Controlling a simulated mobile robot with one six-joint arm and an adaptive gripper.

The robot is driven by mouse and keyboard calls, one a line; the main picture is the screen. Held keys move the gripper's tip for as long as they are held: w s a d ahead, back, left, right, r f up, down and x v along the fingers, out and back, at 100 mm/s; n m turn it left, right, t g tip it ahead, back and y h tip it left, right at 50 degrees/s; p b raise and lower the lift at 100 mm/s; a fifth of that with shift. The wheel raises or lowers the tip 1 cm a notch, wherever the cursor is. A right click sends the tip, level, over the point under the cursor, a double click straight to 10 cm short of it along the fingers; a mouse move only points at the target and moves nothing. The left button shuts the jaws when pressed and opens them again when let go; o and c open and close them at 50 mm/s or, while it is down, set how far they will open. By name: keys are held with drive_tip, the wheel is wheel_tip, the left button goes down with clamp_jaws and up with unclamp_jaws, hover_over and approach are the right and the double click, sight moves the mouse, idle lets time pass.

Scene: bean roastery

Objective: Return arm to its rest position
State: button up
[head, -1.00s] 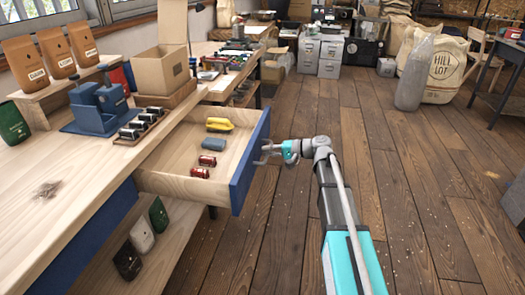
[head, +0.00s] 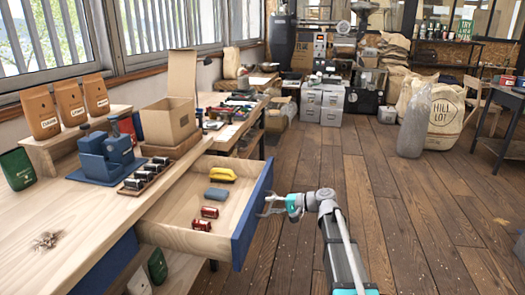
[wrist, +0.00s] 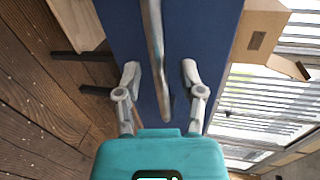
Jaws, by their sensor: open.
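My gripper (head: 268,206) is in front of the blue face of the pulled-out drawer (head: 253,215) in the head view. In the wrist view my gripper (wrist: 160,80) has its two fingers spread apart, open and empty. A metal bar handle (wrist: 156,50) on the blue drawer front (wrist: 205,30) runs up between the fingers, and the fingers do not visibly close on it. My arm reaches up from the bottom right of the head view.
The open drawer holds a yellow item (head: 222,174), a grey-blue block (head: 217,194) and two red cans (head: 205,218). The wooden workbench (head: 95,215) lies left. An open cardboard box (head: 170,120) stands on it. The floor (head: 400,210) to the right is clear.

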drive_tip(key=s+d+m+h+p, duration=0.2)
drive_tip(key=s+m+p, duration=0.15)
drive_tip(key=s, duration=0.45)
drive_tip(key=s+d+f+n+g+h+b, duration=0.35)
drive_tip(key=s+d+f+n+h, duration=0.35)
drive_tip(key=s+d+f+h, duration=0.6)
wheel_tip(320, 180, up, 28)
drive_tip(key=s+a+p, duration=0.1)
drive_tip(key=s+p, duration=0.1)
drive_tip(key=p, duration=2.7)
drive_tip(key=shift+s+a+r, duration=0.15)
drive_tip(key=shift+s+a, duration=0.15)
drive_tip(key=shift+a, duration=0.1)
idle(1.4)
